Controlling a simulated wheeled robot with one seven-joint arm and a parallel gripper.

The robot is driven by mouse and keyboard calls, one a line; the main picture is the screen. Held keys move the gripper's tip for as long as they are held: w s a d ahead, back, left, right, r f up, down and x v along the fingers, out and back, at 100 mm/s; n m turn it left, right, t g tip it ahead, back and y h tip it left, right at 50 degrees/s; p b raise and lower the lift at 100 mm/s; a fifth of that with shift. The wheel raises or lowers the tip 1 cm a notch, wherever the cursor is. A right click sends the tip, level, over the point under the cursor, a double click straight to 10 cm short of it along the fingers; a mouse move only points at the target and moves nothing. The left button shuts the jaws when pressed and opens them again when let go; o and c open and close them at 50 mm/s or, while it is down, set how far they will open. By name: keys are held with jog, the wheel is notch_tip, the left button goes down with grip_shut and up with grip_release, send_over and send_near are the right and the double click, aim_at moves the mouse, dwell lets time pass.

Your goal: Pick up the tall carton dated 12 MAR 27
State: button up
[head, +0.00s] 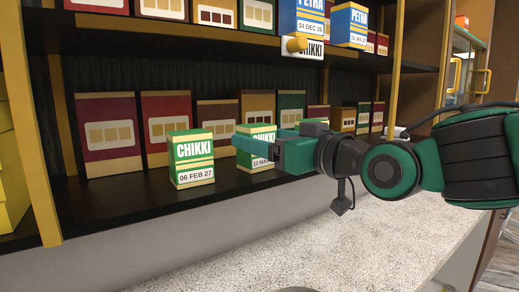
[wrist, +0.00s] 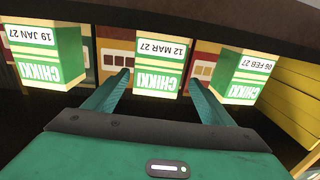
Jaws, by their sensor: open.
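The green-and-cream CHIKKI carton dated 12 MAR 27 (head: 262,168) stands upright on the lower shelf, partly hidden by my gripper (head: 243,146) in the head view. In the wrist view, which is upside down, this carton (wrist: 159,66) is centred ahead of my gripper (wrist: 158,77). The jaws are open, with one finger towards each side of it. I cannot tell whether the fingertips reach alongside it or touch it. A matching carton dated 06 FEB 27 (head: 191,158) stands to its left in the head view. Another dated 19 JAN 27 (wrist: 46,56) shows in the wrist view.
Red, brown and green boxes (head: 107,133) line the shelf behind the cartons. Above, the upper shelf holds blue PETHA cartons (head: 349,26) and a CHIKKI sign (head: 312,50) beside a yellow knob. A speckled counter (head: 290,240) lies in front, with clear room.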

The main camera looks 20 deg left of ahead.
jog(key=shift+w+a, duration=0.9)
jog(key=shift+w, duration=0.15)
jog(key=shift+x, duration=2.55)
jog(key=shift+w+d, duration=0.1)
jog(key=c, duration=1.3)
